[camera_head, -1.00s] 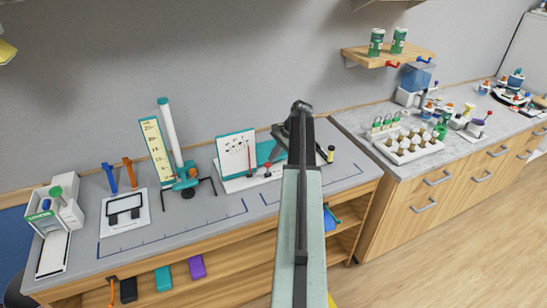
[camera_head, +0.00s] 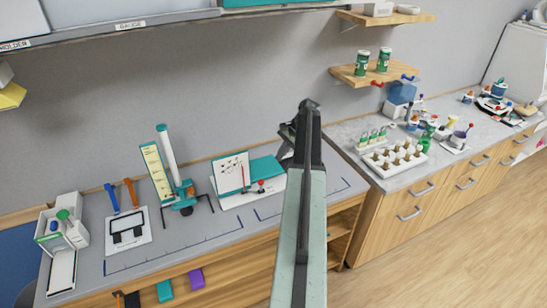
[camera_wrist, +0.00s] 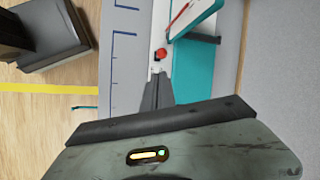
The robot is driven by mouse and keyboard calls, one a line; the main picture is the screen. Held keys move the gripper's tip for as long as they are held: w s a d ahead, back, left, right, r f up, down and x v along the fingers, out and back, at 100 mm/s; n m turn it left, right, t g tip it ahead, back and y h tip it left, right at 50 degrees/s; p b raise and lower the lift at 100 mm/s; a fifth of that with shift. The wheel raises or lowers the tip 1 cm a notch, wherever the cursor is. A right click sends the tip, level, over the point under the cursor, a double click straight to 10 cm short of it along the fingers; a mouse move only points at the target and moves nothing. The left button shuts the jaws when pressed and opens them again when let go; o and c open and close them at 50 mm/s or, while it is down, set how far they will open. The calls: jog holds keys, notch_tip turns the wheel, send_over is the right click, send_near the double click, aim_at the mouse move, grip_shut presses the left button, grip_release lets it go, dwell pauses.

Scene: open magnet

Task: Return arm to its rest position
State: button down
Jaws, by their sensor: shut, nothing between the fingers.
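My gripper (camera_head: 289,148) is at the end of my arm, which reaches up through the middle of the head view. Its dark fingers lie mostly behind the arm there. In the wrist view my gripper (camera_wrist: 157,82) shows its fingers together, with nothing between them. The fingertips point toward a small red knob (camera_wrist: 161,54) on the white and teal stand; I cannot tell how far above it they are. In the head view the white and teal stand (camera_head: 246,197) is just left of the gripper on the grey bench.
The grey bench (camera_head: 230,228) holds a teal-based gauge (camera_head: 183,200), a black-framed plate (camera_head: 128,228) and a white device (camera_head: 62,236) at left. A counter (camera_head: 365,135) at right carries a white rack (camera_head: 394,160) and bottles. Wall shelves hang above. Open floor (camera_head: 450,245) lies at right.

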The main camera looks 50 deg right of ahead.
jog(key=w+a+f+n+g+b, duration=0.1)
jog(key=w+a+f+n+b, duration=0.2)
jog(key=a, duration=0.7)
jog(key=w+a+f+n+g+b, duration=0.1)
jog(key=w+a+f+n+b, duration=0.2)
jog(key=a, duration=0.6)
jog(key=w+a+f+n+g+b, duration=0.1)
jog(key=w+a+f+n+b, duration=0.2)
jog(key=a, duration=0.7)
jog(key=s+a+f+n+h+b, duration=0.1)
jog(key=a+f+n+b, duration=0.1)
jog(key=a, duration=0.8)
jog(key=s+a+f+n+h+b, duration=0.1)
jog(key=a+f+n+b, duration=0.1)
jog(key=a, duration=0.8)
jog(key=s+a+f+n+g+h+b, duration=0.1)
jog(key=a+f+n+b, duration=0.1)
jog(key=a+n, duration=0.4)
jog(key=a+f, duration=0.1)
jog(key=a, duration=0.3)
jog(key=shift+s+f, duration=0.3)
jog(key=shift+s, duration=0.05)
jog(key=shift+a, duration=0.1)
